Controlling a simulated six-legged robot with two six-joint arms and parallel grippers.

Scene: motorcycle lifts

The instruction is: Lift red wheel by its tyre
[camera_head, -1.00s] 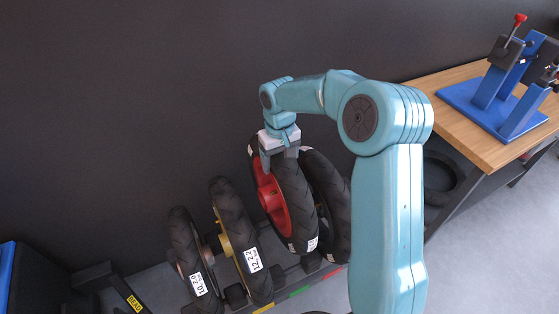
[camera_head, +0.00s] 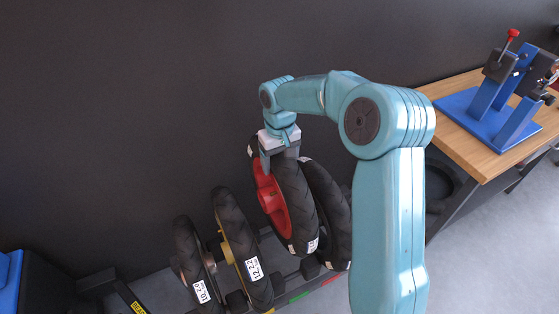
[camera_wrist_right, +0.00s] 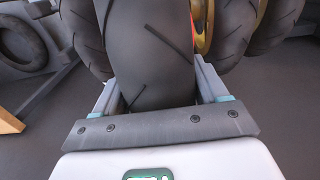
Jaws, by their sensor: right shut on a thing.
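The red wheel (camera_head: 270,200) stands upright above the floor rack, its black tyre facing up and right and a white label low on the tread. My right gripper (camera_head: 281,160) is shut on the top of its tyre from above, one finger on each side. In the right wrist view the tyre tread (camera_wrist_right: 150,35) fills the space between the fingers of the right gripper (camera_wrist_right: 155,88). The wheel's lower edge is close to the rack; I cannot tell how much gap there is. My left gripper is not in view.
A wheel with a yellow hub (camera_head: 232,225) and a smaller wheel (camera_head: 187,250) stand to the left. Another black tyre (camera_head: 328,200) is close on the right. The rack (camera_head: 290,285) has coloured strips. A wooden bench (camera_head: 465,125) holds a blue stand (camera_head: 500,110).

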